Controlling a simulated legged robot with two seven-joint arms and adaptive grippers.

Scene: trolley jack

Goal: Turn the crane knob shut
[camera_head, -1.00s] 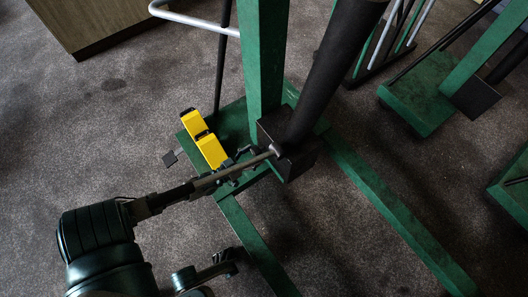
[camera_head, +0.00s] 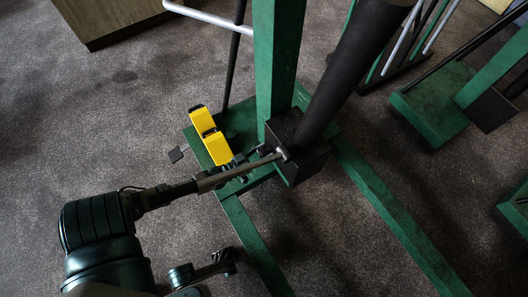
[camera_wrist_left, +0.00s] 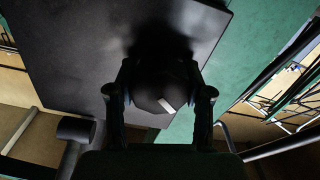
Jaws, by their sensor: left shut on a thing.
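The green crane (camera_head: 278,75) stands ahead with a thick black cylinder (camera_head: 350,65) slanting down into a dark block (camera_head: 300,165) at its foot. My left gripper (camera_head: 238,165) reaches from the left to the base beside this block. In the left wrist view, my left gripper (camera_wrist_left: 160,88) has its two dark fingers closed on either side of a dark faceted knob (camera_wrist_left: 155,92) with a pale mark. In the head view the knob is too small and dark to make out. My right gripper cannot be identified.
A grey rod (camera_head: 235,171) runs along my gripper to the block. Green legs (camera_head: 395,220) extend forward. Another green stand (camera_head: 435,105) is at right. Open floor lies left.

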